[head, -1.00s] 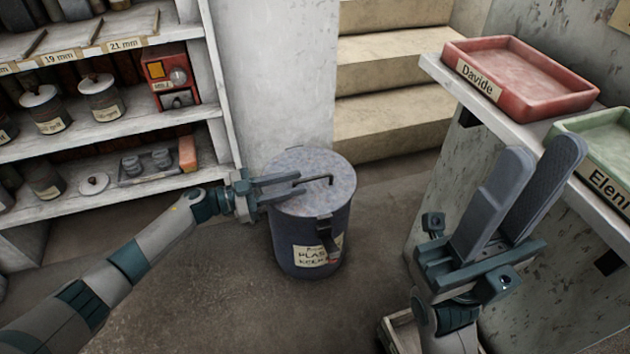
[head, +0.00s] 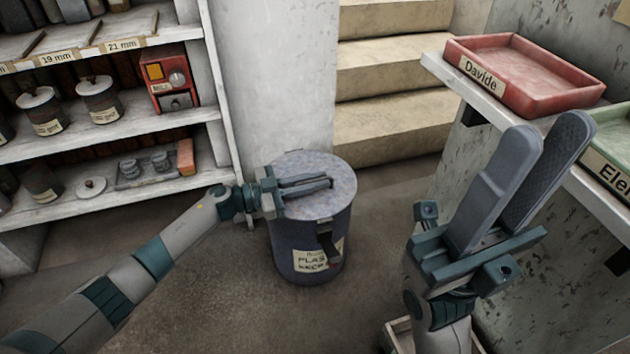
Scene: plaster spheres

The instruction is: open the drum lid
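The drum (head: 290,240) is a dark grey-blue metal bin with a paper label, standing on the floor near the pillar. Its round lid (head: 335,200) lies flat on top, with a latch (head: 328,243) on the front side. The bar handle on the lid is mostly hidden by my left gripper (head: 328,183). That gripper reaches in from the left over the lid, its fingers close together along the handle, seemingly closed on it. My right gripper (head: 555,128) is open and empty, raised at the right in front of the bench.
A shelf (head: 115,130) with jars and a red box stands at the left. Steps (head: 390,85) rise behind the drum. A bench at right carries a red tray (head: 520,75) and a green tray (head: 612,160). Floor in front of the drum is clear.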

